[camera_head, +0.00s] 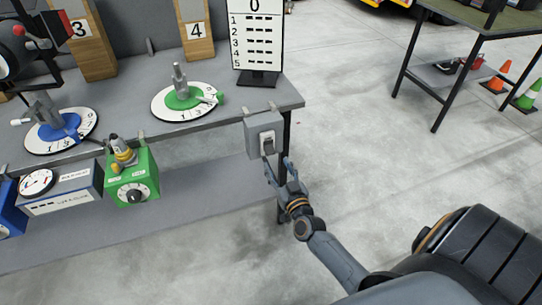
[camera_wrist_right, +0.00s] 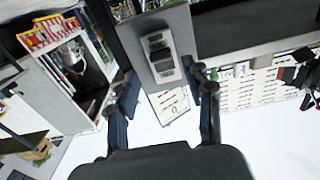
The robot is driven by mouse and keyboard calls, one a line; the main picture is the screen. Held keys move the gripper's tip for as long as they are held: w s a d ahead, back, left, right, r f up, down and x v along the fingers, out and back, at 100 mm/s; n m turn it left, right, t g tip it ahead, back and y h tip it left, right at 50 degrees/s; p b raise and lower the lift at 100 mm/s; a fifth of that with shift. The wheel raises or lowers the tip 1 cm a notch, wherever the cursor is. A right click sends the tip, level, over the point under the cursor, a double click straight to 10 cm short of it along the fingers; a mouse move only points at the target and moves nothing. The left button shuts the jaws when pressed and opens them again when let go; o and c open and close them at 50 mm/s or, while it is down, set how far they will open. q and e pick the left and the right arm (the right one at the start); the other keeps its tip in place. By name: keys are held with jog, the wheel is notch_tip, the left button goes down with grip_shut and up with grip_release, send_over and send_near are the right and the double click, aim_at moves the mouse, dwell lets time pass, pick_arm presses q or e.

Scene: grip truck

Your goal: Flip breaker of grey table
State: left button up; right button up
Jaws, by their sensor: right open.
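The grey table (camera_head: 225,105) fills the left of the head view. Its breaker is a grey box (camera_head: 258,124) at the right front corner, with a small dark-and-light switch (camera_head: 267,144) on its face. My right gripper (camera_head: 277,165) is open and empty just below and in front of the breaker, one fingertip close to the switch. In the right wrist view, the breaker switch (camera_wrist_right: 161,56) lies between and beyond the open fingers of the gripper (camera_wrist_right: 165,84). I cannot tell whether a finger touches it. My left gripper is not in view.
On the table stand a green dial (camera_head: 184,101), a blue dial (camera_head: 61,132) and a numbered board (camera_head: 258,37). A green box (camera_head: 131,177) and a gauge box (camera_head: 62,190) are at its front edge. Another table (camera_head: 495,22) and cones (camera_head: 529,96) are at right. The floor between is clear.

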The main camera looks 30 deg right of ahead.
aim_at(270, 150)
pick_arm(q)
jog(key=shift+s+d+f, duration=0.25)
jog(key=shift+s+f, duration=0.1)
pick_arm(e)
jog(key=shift+x, duration=2.85)
